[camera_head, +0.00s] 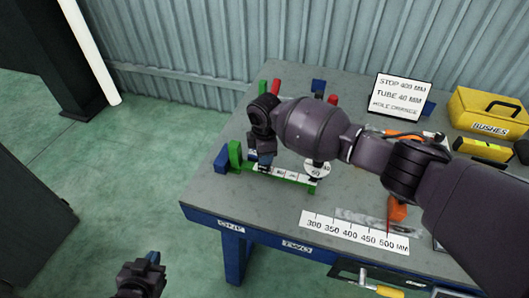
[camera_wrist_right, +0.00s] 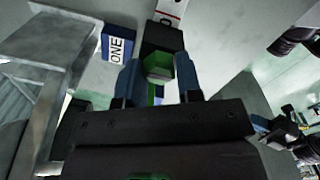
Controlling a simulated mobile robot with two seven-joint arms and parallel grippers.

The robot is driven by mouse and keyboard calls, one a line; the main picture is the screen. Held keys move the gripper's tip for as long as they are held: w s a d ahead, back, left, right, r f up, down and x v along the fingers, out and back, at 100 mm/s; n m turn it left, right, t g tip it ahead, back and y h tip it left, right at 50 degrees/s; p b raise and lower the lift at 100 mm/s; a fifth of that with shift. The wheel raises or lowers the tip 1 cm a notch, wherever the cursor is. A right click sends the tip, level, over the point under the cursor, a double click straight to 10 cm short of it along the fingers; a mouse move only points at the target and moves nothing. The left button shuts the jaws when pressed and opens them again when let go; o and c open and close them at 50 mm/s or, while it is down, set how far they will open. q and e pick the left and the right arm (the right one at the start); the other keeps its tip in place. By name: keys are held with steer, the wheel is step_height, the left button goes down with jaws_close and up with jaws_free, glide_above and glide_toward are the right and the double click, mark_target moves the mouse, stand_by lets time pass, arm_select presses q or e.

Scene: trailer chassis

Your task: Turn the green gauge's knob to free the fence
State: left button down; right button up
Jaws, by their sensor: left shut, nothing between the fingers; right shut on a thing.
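The green gauge (camera_head: 296,180) lies on the bench's left part, a green bar with a white scale and a green upright (camera_head: 235,153) at its left end. I cannot tell for sure which part is the fence. My right gripper (camera_head: 265,162) points down at the gauge. In the right wrist view its blue fingers (camera_wrist_right: 159,82) are shut on a small green knob (camera_wrist_right: 159,66) at a black block (camera_wrist_right: 160,36). In the head view my arm and fingers mostly hide the knob. My left gripper (camera_head: 150,262) is shut and empty, low at the left, off the bench.
A blue block (camera_head: 221,160) stands by the gauge's left end. A round white dial (camera_head: 318,169) is at its right end. A scale strip (camera_head: 353,232), a sign (camera_head: 401,94), a yellow box (camera_head: 490,112) and a level (camera_head: 484,150) are on the bench (camera_head: 275,215).

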steer(key=o, duration=0.9)
steer(key=shift+o, duration=0.2)
step_height(320, 180, up, 9)
steer(key=shift+s+r+p, duration=0.1)
steer(key=shift+s+p, duration=0.05)
steer(key=shift+p, duration=0.15)
steer(key=shift+r, duration=0.8)
steer(key=shift+s+f, duration=0.1)
steer(key=shift+s, duration=0.05)
